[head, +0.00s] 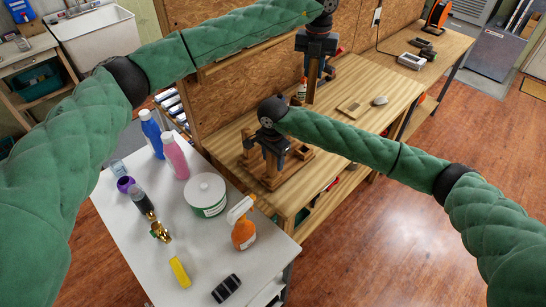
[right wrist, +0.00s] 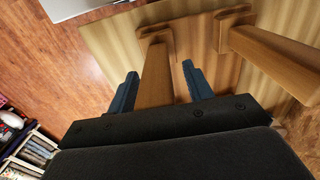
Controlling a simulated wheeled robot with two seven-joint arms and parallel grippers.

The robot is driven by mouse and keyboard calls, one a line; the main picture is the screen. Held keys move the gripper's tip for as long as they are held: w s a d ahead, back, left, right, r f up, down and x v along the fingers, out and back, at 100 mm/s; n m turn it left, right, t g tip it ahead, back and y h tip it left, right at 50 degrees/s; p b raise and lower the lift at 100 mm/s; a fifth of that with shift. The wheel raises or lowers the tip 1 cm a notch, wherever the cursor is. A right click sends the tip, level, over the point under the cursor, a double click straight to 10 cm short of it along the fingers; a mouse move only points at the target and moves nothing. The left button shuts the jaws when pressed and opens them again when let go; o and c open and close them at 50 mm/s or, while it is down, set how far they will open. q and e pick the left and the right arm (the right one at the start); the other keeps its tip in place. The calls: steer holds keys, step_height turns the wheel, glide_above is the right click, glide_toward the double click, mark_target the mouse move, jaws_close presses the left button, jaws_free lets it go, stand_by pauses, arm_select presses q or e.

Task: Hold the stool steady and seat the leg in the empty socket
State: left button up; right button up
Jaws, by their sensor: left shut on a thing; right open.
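The wooden stool (head: 296,163) lies upside down on the near part of the wooden bench, its legs pointing up. My right gripper (head: 274,150) is over it, partly hiding it. In the right wrist view the two blue fingers (right wrist: 160,88) are open on either side of one upright stool leg (right wrist: 155,75); contact cannot be made out. Another stool leg (right wrist: 275,55) stands to the right of it. My left gripper (head: 314,52) is farther back, shut on a wooden leg (head: 312,80) held roughly upright, apart from the stool. The empty socket cannot be made out.
On the bench lie a small wooden piece (head: 350,107) and a grey mouse-shaped object (head: 380,101). A white table (head: 120,235) at the near left carries bottles, a white tub (head: 206,193) and an orange spray bottle (head: 242,230). A wooden panel wall (head: 225,98) stands behind the bench.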

mark_target(307, 102)
jaws_close()
arm_select(q)
steer(key=shift+w+r, duration=0.15)
steer(key=shift+r, duration=0.45)
steer(key=shift+w+r, duration=0.15)
steer(key=shift+r, duration=0.4)
steer(key=f+m, duration=0.1)
steer(key=f, duration=0.4)
steer(key=f+m, duration=0.2)
steer(key=f, duration=0.4)
steer(key=f+m, duration=0.1)
steer(key=f, duration=0.5)
steer(key=shift+s+a+m, duration=0.4)
step_height(307, 102, down, 10)
steer(key=m, duration=0.1)
steer(key=shift+w+d, duration=0.15)
steer(key=shift+d, duration=0.25)
